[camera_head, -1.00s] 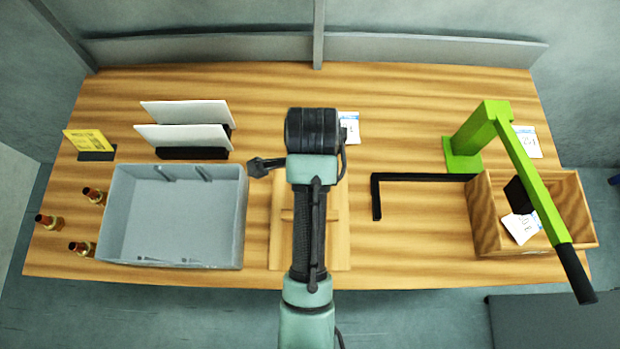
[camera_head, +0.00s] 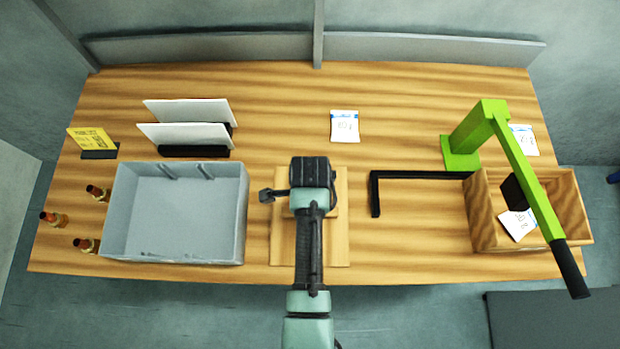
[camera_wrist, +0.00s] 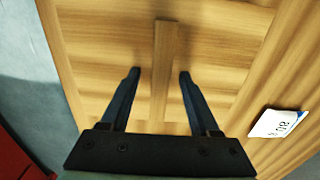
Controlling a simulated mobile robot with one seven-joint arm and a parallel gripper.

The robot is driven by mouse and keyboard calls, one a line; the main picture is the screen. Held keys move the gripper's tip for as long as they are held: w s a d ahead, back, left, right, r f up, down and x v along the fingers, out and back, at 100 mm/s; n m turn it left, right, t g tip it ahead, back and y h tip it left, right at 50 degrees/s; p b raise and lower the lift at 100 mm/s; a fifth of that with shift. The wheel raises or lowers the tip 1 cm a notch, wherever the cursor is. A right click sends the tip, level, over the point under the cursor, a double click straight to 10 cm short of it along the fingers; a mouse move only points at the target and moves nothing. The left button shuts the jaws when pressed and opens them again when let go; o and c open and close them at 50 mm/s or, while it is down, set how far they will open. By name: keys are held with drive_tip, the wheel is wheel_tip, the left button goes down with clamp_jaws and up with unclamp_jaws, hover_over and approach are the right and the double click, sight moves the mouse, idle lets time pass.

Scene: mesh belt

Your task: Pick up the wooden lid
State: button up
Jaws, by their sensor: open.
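The wooden lid (camera_head: 338,243) is a light, flat board with a raised bar, lying near the front middle of the table. My arm covers much of it in the head view. In the wrist view the lid's narrow bar handle (camera_wrist: 163,50) runs lengthwise between the two dark fingers. My gripper (camera_wrist: 158,78) is open, with one finger on each side of the bar and a visible gap to it. I cannot tell how high the fingertips are above the lid. In the head view the fingers are hidden under my wrist.
A grey bin (camera_head: 180,215) stands left of the lid, with several small bottles (camera_head: 88,245) beyond it. A black L-shaped bar (camera_head: 420,175) lies to the right, then a wooden box (camera_head: 490,225) under a green lever press (camera_head: 480,130). A white card (camera_head: 345,126) lies behind the lid.

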clamp_jaws()
idle(0.6)
